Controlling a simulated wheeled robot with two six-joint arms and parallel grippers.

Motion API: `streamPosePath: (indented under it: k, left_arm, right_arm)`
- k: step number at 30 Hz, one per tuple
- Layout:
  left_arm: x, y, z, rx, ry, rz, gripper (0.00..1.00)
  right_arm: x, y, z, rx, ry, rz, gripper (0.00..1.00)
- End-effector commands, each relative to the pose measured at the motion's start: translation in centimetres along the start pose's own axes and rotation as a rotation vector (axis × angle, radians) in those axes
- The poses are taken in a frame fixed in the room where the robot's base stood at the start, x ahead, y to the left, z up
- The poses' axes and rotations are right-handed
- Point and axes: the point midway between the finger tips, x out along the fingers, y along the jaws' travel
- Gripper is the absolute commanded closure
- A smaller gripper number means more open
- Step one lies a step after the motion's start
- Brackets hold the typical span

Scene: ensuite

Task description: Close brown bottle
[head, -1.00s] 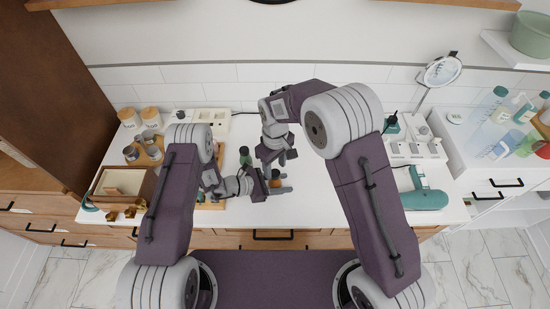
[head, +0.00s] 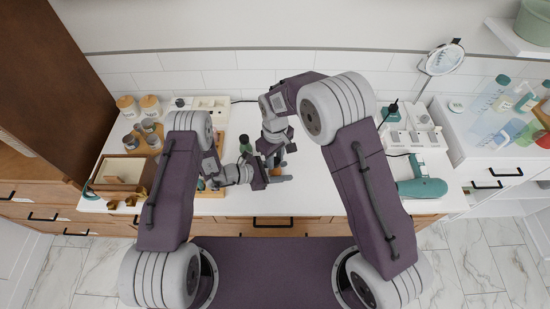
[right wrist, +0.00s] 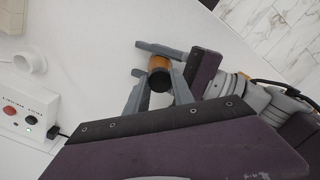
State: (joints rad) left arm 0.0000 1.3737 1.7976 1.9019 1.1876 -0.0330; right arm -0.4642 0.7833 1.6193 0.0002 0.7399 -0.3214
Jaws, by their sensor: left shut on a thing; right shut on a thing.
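The brown bottle (head: 276,171) shows as a small amber patch between my grippers at the middle of the counter. In the right wrist view its amber body (right wrist: 159,62) shows behind a black cap (right wrist: 160,80). My left gripper (head: 280,177) comes in from the left and is shut on the bottle; one of its grey fingers lies beyond the bottle in the right wrist view. My right gripper (right wrist: 158,77) is shut on the black cap, directly over the bottle's top. Cap and bottle look lined up and touching. I cannot tell whether the cap is screwed down.
A dark green bottle (head: 244,143) stands just left of the grippers, near a wooden tray (head: 220,142). A teal hair dryer (head: 424,187) lies at right. A wooden box (head: 122,172) and lidded jars (head: 150,105) stand at left.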

Motion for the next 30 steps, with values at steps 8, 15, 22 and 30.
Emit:
streamPosePath:
  k: [8, 15, 22, 30]
  left_arm:
    - [0.0, 0.0, 0.0, 0.0, -0.001, 0.0, 1.0]
    - [0.0, 0.0, 0.0, 0.0, -0.001, 0.0, 1.0]
    - [0.0, 0.0, 0.0, 0.0, 0.0, 0.0, 1.0]
    - [0.0, 0.0, 0.0, 0.0, -0.001, 0.0, 1.0]
  right_arm:
    - [0.0, 0.0, 0.0, 0.0, 0.001, 0.0, 0.46]
    - [-0.2, 0.0, 0.0, 0.0, 0.001, 0.0, 0.46]
    - [-4.0, 0.1, -0.2, 0.0, 0.006, 0.002, 0.46]
    - [-9.8, 0.1, -0.1, 0.0, 0.004, 0.001, 0.46]
